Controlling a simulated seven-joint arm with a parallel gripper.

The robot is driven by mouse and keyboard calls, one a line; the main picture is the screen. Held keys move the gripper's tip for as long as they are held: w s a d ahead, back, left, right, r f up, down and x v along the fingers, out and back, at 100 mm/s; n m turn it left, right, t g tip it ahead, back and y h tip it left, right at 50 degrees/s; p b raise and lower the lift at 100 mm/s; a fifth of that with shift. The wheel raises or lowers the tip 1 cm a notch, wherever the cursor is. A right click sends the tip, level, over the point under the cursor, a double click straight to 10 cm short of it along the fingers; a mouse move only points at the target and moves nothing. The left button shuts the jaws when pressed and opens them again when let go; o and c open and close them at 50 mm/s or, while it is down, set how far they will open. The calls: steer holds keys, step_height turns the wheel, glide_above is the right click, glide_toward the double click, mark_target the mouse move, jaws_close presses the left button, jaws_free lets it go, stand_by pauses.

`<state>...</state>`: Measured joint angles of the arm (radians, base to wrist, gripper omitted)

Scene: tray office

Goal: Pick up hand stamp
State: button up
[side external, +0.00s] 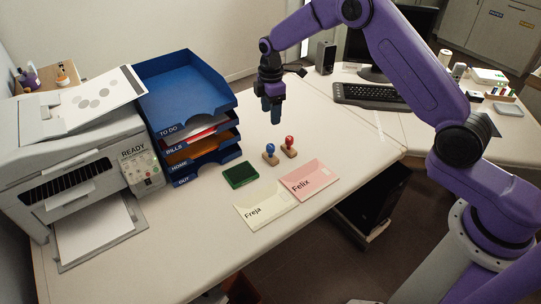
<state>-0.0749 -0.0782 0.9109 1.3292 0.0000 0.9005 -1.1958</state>
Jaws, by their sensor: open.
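Two hand stamps stand upright on the white desk. One has a blue knob (270,150) on a wooden base. The other has a red knob (289,144) on a wooden base, just right of the blue one and slightly farther back. My gripper (275,118) hangs pointing down above the desk, over the area of the stamps and apart from them. It is open and nothing shows in it. The gap between its fingers is hard to see from this side.
A green ink pad (240,175) lies left of the stamps. A cream envelope (264,207) and a pink envelope (310,180) lie in front. Blue stacked trays (222,100) and a printer (70,150) stand left. A keyboard (370,95) lies back right. Desk behind the stamps is clear.

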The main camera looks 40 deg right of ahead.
mark_target(271, 146)
step_height(271, 146, down, 15)
steer(key=shift+f, duration=0.2)
stand_by(0.5)
jaws_close()
